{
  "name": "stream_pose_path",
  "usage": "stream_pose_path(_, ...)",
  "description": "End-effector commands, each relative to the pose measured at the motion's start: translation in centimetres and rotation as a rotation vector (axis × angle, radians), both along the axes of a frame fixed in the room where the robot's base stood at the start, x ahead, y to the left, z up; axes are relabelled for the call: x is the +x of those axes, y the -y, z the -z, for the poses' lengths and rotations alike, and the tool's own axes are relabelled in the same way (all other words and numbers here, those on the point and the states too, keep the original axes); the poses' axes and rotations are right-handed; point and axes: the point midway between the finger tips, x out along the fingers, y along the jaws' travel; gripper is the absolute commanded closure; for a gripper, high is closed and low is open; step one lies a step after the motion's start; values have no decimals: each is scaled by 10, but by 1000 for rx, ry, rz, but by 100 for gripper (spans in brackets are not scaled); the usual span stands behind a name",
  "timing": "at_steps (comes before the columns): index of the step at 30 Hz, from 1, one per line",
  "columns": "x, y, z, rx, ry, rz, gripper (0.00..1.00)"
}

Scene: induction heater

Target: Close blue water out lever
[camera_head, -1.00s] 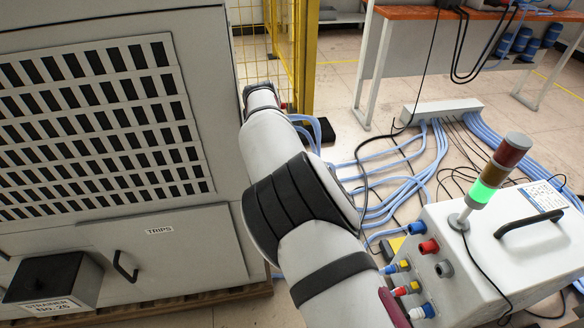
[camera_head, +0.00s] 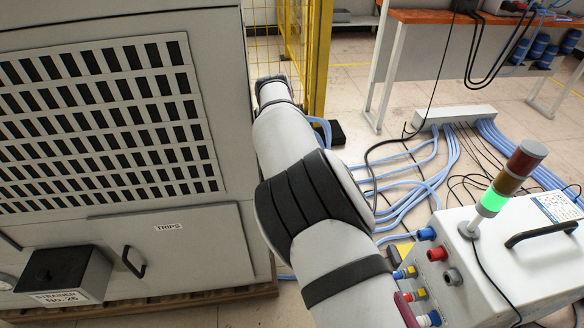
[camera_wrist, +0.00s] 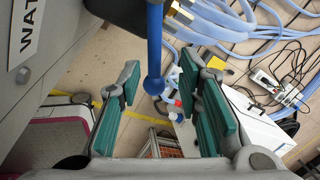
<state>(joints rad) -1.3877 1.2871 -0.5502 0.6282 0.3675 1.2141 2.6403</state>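The blue water out lever (camera_wrist: 154,45) shows in the wrist view as a blue rod coming down from the top edge and ending in a rounded knob. My gripper (camera_wrist: 161,80) is open, with one teal-padded finger on each side of the picture. The knob end appears between the two fingers, with visible space on both sides. I cannot tell how deep it sits between them. In the head view my arm reaches away along the cabinet's right side, and the gripper and the lever are hidden.
The grey cabinet (camera_head: 190,250) fills the left of the head view. A white box with a green-lit signal tower (camera_head: 492,203) stands at the lower right. Blue hoses (camera_head: 405,200) run over the floor. A yellow fence post (camera_head: 316,60) and an orange-topped table (camera_head: 430,17) stand behind.

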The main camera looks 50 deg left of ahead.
Motion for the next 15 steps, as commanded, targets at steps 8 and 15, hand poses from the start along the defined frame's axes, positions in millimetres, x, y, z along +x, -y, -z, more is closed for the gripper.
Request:
stream_pose_path(8, 1, 0, -53, 3, 1, 1, 68)
stream_pose_path(15, 1, 0, -78, 1, 2, 1, 68)
